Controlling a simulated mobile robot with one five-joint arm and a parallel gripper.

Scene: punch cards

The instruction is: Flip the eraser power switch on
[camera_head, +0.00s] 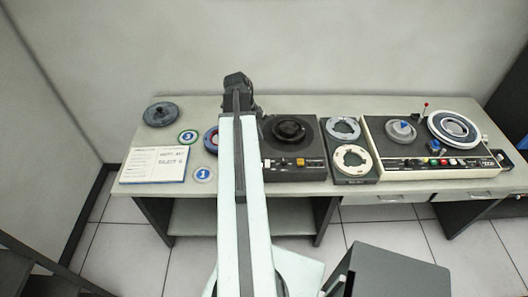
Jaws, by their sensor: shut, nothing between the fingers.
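A dark box with a round black disc on top, which looks like the eraser (311,141), stands on the table just right of my arm. Small light and orange controls (300,162) show on its front edge; which one is the power switch, and its position, I cannot tell. My gripper (238,80) is at the far end of my raised arm, left of the eraser and near the table's back edge in the picture. It is shut and empty. My arm covers the table just left of the eraser and may hide its left edge.
A tray with two reels (352,180) stands right of the eraser, then a tape recorder (420,168) with an upright red-tipped lever. The table's front strip (300,186) is narrow.

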